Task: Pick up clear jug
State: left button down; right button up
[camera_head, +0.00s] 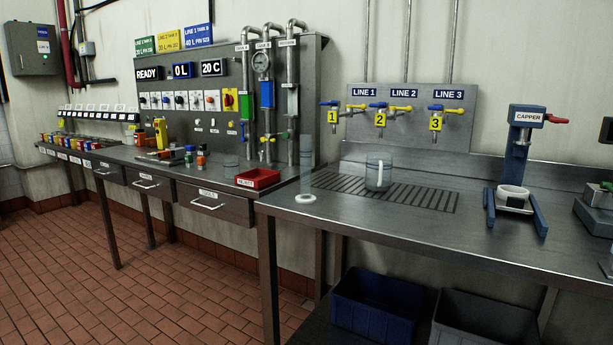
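A clear jug (374,173) with a pale upright handle stands upright on the dark slotted drain grate of the right steel bench. It is below and slightly left of the yellow-tagged tap 2 (380,118). Nothing touches it. A tall clear cylinder (306,168) on a white round base stands to its left, near the bench's left end. Neither of my grippers shows in the head view.
The drain grate (430,197) is otherwise bare. A blue capper press (516,170) stands to the right. A red tray (257,179) sits on the left bench. Blue (375,305) and dark (484,320) crates are below. The front benchtop is clear.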

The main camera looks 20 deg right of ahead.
aim_at(378, 165)
jog(key=i+z, duration=0.1)
jog(key=z, duration=0.45)
jog(key=i+j+z, duration=0.75)
jog(key=j+z, duration=0.15)
jog(key=j, duration=0.15)
